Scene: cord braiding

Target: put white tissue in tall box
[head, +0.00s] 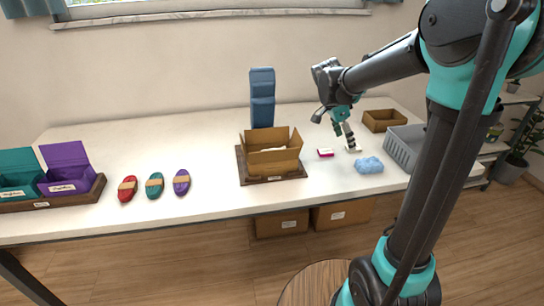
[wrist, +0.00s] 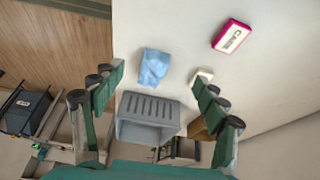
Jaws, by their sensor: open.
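A small white item (head: 354,149), probably the white tissue, lies on the table right at my gripper (head: 347,140). In the wrist view it is a pale piece (wrist: 204,75) beside the right finger, partly hidden by it. My gripper (wrist: 160,88) is open, its fingers wide apart with nothing held between them. A cardboard box with raised flaps (head: 272,163), likely the tall box, stands on a dark tray (head: 290,177) left of my gripper. Something white shows inside it; I cannot tell what.
A pink-edged card box (head: 325,153) and a blue cloth (head: 369,165) lie near my gripper. A grey crate (head: 401,147) and low brown box (head: 384,120) stand to the right. A blue stand (head: 262,98) rises behind the cardboard box. Red, teal and purple bundles lie left.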

